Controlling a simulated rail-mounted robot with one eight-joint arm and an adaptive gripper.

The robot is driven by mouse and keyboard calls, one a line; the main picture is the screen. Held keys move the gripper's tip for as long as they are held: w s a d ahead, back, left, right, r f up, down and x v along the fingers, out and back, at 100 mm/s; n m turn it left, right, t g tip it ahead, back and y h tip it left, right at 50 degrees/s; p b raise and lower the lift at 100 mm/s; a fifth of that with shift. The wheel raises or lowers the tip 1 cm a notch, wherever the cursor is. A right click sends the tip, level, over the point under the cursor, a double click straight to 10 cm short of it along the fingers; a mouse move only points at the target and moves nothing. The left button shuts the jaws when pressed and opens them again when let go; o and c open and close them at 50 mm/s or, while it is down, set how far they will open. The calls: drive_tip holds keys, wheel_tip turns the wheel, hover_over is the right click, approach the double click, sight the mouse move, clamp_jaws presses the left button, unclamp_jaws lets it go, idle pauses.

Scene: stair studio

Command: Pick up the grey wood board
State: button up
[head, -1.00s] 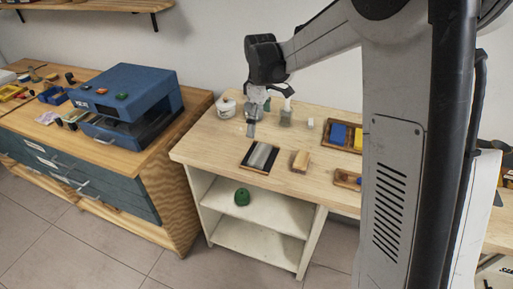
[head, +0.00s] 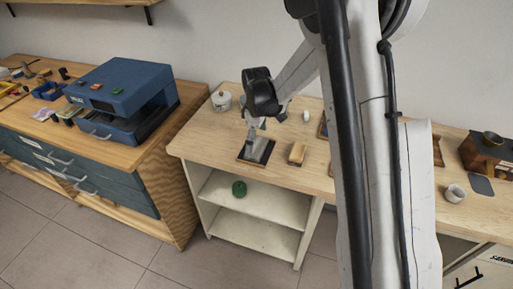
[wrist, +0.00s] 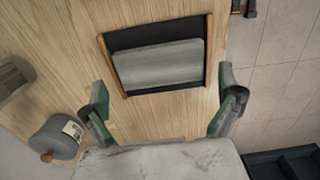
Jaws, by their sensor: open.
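The grey wood board (wrist: 160,63) lies flat in a shallow dark tray (wrist: 119,76) with wooden side strips, in the wrist view. In the head view the board (head: 262,150) is partly hidden by my gripper (head: 251,138), and the tray's dark edge (head: 244,158) shows around it near the table's front edge. My gripper is above the board, fingers pointing down. In the wrist view my gripper (wrist: 165,95) is open and empty, its two green-and-black fingers spread wider than the tray, with the board ahead of them. I cannot tell the exact height of the gap.
A lidded grey pot (wrist: 57,138) stands near one finger; it also shows in the head view (head: 221,100). A blue machine (head: 123,88) stands on the left cabinet. A green object (head: 239,188) is on the shelf below.

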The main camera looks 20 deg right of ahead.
sight(256, 148)
drive_tip(key=shift+f, duration=1.45)
drive_tip(key=c, duration=1)
drive_tip(key=shift+o, duration=0.2)
